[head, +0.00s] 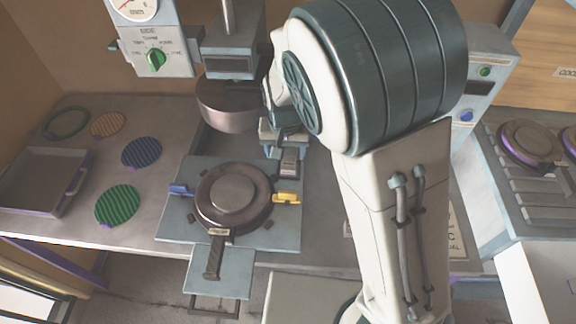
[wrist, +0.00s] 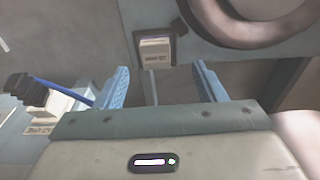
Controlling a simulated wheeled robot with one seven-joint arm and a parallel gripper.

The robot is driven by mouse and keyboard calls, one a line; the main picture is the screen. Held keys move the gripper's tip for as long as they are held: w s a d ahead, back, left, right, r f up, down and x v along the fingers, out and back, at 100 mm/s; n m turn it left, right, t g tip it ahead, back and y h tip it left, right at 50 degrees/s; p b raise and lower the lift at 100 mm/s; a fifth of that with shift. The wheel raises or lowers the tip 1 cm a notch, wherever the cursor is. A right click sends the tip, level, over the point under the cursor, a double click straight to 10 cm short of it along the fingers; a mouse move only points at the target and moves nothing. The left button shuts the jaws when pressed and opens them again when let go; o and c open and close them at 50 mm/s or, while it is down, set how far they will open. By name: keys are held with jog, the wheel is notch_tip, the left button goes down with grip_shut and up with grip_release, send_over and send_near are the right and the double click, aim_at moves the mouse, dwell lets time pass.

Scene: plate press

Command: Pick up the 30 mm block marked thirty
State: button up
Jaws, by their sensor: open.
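A small grey block with a pale label (head: 289,168) stands on the bench by the back right corner of the press plate. It also shows in the wrist view (wrist: 155,50), ahead of my fingers and roughly midway between them. Its marking is too small to read, so I cannot tell if it says thirty. My gripper (head: 285,150) is open above and behind this block in the head view, partly hidden by my arm. In the wrist view my gripper (wrist: 160,66) shows two blue fingers apart, with nothing held between them.
A round dark pan-like plate (head: 233,199) with a handle sits on the blue-grey press base (head: 175,222), close to the block. The press head (head: 230,105) hangs behind it. Coloured discs (head: 118,205) and a tray (head: 25,180) lie left. My arm hides bench to the right.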

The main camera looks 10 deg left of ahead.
aim_at(289, 164)
jog(key=shift+w+d+f, duration=0.1)
jog(key=shift+w+f, duration=0.15)
jog(key=shift+f, duration=0.8)
jog(key=shift+w+d+f, duration=0.1)
jog(key=shift+w+f, duration=0.15)
jog(key=shift+f, duration=0.8)
jog(key=shift+w+d+f, duration=0.1)
jog(key=shift+w+f, duration=0.15)
jog(key=shift+f, duration=0.8)
jog(key=c, duration=1.1)
